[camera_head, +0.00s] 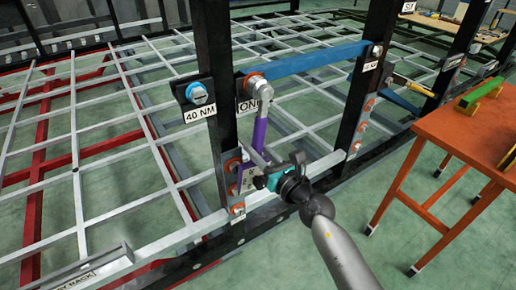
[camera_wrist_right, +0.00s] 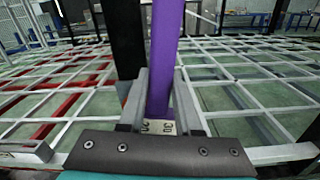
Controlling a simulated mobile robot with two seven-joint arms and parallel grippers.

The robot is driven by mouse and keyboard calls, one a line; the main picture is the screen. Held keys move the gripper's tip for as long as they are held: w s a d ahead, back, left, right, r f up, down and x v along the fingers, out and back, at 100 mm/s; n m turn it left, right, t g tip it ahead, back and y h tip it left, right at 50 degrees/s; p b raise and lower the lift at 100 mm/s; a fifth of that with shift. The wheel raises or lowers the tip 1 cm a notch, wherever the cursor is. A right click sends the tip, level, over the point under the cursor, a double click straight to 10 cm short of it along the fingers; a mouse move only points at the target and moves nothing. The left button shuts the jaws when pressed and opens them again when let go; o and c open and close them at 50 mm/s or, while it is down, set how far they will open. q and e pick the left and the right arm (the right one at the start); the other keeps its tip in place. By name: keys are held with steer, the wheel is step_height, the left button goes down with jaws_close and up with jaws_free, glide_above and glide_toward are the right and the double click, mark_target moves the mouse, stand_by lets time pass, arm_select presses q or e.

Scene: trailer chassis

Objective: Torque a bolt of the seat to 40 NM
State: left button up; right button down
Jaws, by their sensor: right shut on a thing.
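My right gripper (camera_head: 262,180) is shut on a torque wrench with a purple handle (camera_head: 259,135). In the right wrist view the purple handle (camera_wrist_right: 163,62) stands between the two grey fingers (camera_wrist_right: 160,105), with a pale tag marked "30" (camera_wrist_right: 158,127) at its lower end. The wrench's grey head (camera_head: 262,103) is up at the bolt (camera_head: 256,83) by the left end of the blue bar; I cannot tell if it is seated. Another bolt (camera_head: 196,93), above a "40 NM" label (camera_head: 199,114), sits to the left on the black post. My left gripper is out of view.
A blue bar (camera_head: 310,58) spans between the left black post (camera_head: 217,60) and the right black post (camera_head: 367,85). Several orange-ringed fasteners line both posts. An orange table (camera_head: 465,135) stands at the right. White frame rails (camera_head: 110,210) cross below.

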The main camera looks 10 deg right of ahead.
steer(key=shift+d+f+n, duration=0.15)
steer(key=shift+d+n, duration=0.15)
steer(key=shift+d, duration=0.1)
steer(key=shift+r+v, duration=0.15)
steer(key=shift+v, duration=1.25)
steer(key=shift+r+v, duration=0.1)
steer(key=shift+v, duration=1.35)
